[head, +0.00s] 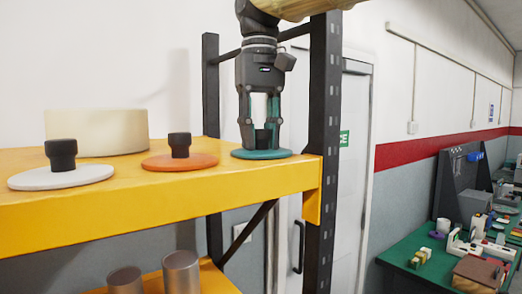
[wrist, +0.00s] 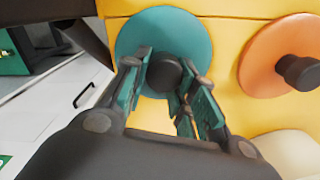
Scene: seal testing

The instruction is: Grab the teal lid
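The teal lid (head: 262,154) is a flat round disc with a dark upright knob, lying at the right end of the yellow shelf. In the wrist view the teal lid (wrist: 196,36) shows at the top middle, its dark knob (wrist: 164,73) between my fingers. My gripper (head: 261,133) points straight down over the lid, its fingertips low beside the knob. In the wrist view my gripper (wrist: 167,78) has a finger close against each side of the knob and looks shut on it. The disc still appears to rest on the shelf.
An orange lid (head: 205,161) with a dark knob lies just left on the yellow shelf (head: 215,184), and a white lid (head: 85,177) farther left. A cream round block (head: 115,132) stands behind them. A dark shelf post (head: 322,120) rises close on the right.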

